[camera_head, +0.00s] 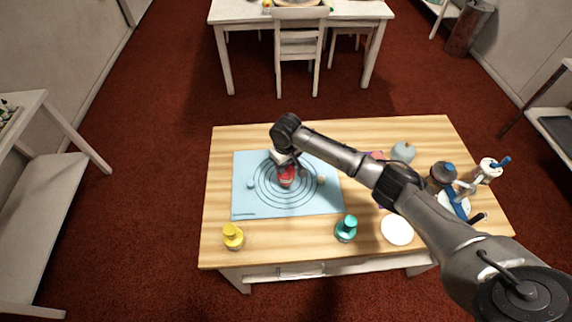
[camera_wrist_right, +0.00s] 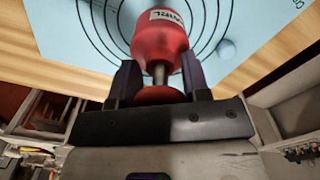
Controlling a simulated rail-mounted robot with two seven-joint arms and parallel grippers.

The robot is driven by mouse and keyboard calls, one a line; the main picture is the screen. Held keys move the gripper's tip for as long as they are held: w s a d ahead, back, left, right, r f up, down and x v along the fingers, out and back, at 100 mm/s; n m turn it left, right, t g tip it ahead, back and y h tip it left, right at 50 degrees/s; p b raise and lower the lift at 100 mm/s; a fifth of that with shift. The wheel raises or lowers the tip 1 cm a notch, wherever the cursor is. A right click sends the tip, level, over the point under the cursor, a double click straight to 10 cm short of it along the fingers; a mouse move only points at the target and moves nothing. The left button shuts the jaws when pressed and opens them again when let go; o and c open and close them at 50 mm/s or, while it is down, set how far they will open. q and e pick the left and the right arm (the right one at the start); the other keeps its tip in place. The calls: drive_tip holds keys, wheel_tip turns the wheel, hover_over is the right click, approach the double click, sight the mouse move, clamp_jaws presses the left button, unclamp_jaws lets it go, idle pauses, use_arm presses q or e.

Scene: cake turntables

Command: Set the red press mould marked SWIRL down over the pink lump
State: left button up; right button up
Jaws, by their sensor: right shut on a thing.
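The red press mould (camera_head: 286,177) is over the ringed middle of the light blue mat (camera_head: 244,205). In the right wrist view the mould (camera_wrist_right: 160,42) shows a white label, partly legible as SWIRL. My right gripper (camera_head: 285,161) is shut on the mould's thin metal stem, between its red body and a round red knob. Its fingers (camera_wrist_right: 160,78) stand either side of the stem. I cannot tell whether the mould touches the mat. I cannot make out the pink lump; the mould or gripper may hide it. My left gripper is not in view.
A bluish ball (camera_head: 250,184) and a cream lump (camera_head: 320,180) lie on the mat, left and right of the mould. A yellow press mould (camera_head: 233,237), a teal one (camera_head: 346,229) and a white disc (camera_head: 397,230) stand along the front. Several items crowd the table's right side.

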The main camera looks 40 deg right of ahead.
drive_tip(key=shift+f+b, duration=0.3)
drive_tip(key=shift+f, duration=0.05)
idle(0.5)
drive_tip(key=shift+p, duration=0.35)
drive_tip(key=shift+p, duration=0.35)
drive_tip(key=shift+f, duration=0.35)
